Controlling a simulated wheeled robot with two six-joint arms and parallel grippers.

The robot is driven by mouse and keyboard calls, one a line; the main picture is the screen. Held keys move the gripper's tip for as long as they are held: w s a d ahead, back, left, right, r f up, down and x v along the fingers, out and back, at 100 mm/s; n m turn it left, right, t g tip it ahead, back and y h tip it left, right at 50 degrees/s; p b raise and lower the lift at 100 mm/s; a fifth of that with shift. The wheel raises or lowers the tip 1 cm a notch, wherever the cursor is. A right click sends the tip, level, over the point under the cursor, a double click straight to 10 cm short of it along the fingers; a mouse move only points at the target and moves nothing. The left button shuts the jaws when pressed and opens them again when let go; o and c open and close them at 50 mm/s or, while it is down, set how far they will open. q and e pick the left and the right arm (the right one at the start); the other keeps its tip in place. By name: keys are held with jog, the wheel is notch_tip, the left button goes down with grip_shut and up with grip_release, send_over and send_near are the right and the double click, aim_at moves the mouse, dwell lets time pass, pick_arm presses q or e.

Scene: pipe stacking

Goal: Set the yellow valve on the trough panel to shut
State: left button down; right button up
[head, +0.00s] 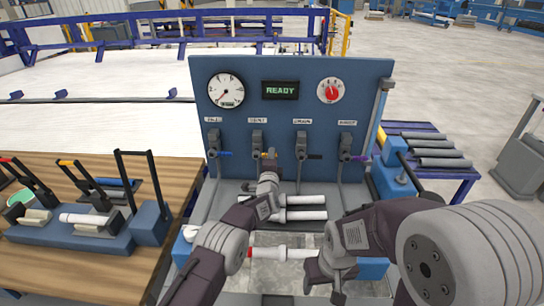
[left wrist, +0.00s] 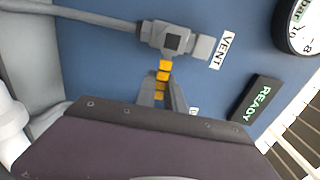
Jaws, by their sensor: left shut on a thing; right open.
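The yellow valve handle (head: 264,155) is on the upright blue trough panel (head: 290,115), second valve from the left. The left wrist view shows the yellow handle (left wrist: 164,68) at the grey valve body labelled VENT. It points away from the body, crosswise to the grey pipe (left wrist: 95,17). My left gripper (head: 270,160) is shut on this handle; its fingers (left wrist: 160,95) sit on both sides of the yellow. My right gripper (head: 322,285) is open and low over the trough, beside a white pipe with a red end (head: 268,254).
The panel has blue, black (head: 315,156) and purple valve handles, a gauge (head: 225,90), a READY display (head: 280,90) and a red dial (head: 331,90). White pipes (head: 305,208) lie below. A wooden bench with tools (head: 150,265) stands left, a rack of grey pipes (head: 435,152) right.

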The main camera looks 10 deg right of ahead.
pick_arm(q)
jog(key=shift+w+a+r, duration=0.15)
jog(key=shift+a+r, duration=0.1)
jog(key=shift+r, duration=0.15)
jog(key=c, duration=1.4)
grip_release()
jog(key=shift+c, duration=0.2)
jog(key=shift+w+f, duration=0.3)
jog(key=shift+f, duration=0.15)
pick_arm(e)
notch_tip(320, 180, down, 5)
jog(key=b, duration=0.4)
jog(key=shift+w+b, duration=0.1)
jog(key=shift+b, duration=0.3)
jog(key=shift+w+f+b, duration=0.1)
jog(key=shift+f+b, duration=0.3)
pick_arm(q)
jog(key=v, duration=0.9)
pick_arm(e)
jog(key=shift+r, duration=0.1)
